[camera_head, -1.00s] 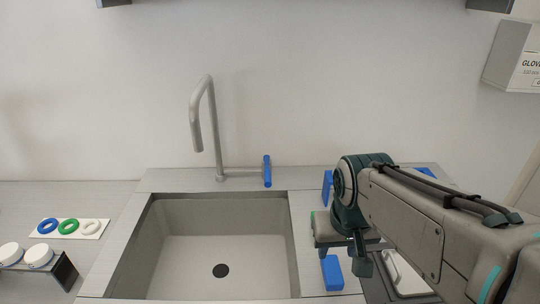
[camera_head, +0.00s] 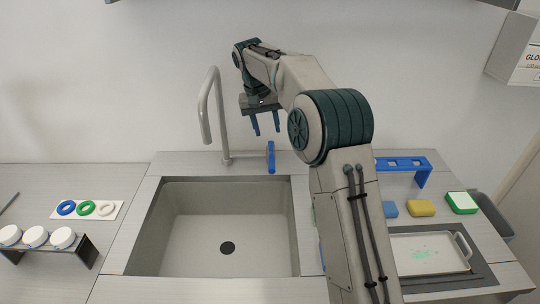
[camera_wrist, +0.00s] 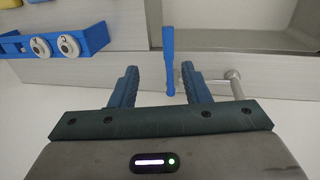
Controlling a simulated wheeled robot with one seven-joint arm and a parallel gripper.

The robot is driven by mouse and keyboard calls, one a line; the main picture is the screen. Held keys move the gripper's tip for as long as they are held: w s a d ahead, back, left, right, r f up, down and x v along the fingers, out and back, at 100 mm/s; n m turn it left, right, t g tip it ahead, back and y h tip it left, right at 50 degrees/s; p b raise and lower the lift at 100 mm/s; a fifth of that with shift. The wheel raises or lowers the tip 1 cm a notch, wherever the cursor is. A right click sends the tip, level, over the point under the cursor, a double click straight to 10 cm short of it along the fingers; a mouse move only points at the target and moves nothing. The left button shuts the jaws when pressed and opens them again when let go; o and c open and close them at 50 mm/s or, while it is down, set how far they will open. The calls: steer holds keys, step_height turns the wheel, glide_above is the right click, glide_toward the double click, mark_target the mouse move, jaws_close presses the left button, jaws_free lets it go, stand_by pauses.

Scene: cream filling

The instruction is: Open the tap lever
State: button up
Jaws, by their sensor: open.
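The tap (camera_head: 221,115) is a tall grey spout behind the sink. Its blue lever (camera_head: 271,157) stands upright at the end of a short side pipe, right of the spout. In the wrist view the blue lever (camera_wrist: 169,62) shows ahead of the fingertips, between the two finger lines and nearer the right finger. My gripper (camera_head: 266,132) is open and empty, just above the lever and apart from it in the head view. Its two blue fingers also show in the wrist view (camera_wrist: 160,75).
The sink (camera_head: 297,225) lies in front of the tap. A blue rack (camera_head: 403,163), sponges (camera_head: 421,208) and a tray (camera_head: 428,254) are on the right counter. The wall is close behind the tap.

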mark_target(271, 163)
steer(key=f, duration=0.5)
steer(key=w+f+p, duration=0.1)
steer(key=f, duration=0.3)
steer(key=w+d+f+p, duration=0.1)
steer(key=f, duration=0.4)
steer(key=shift+d+f, duration=0.1)
steer(key=shift+f, duration=0.25)
jaws_close()
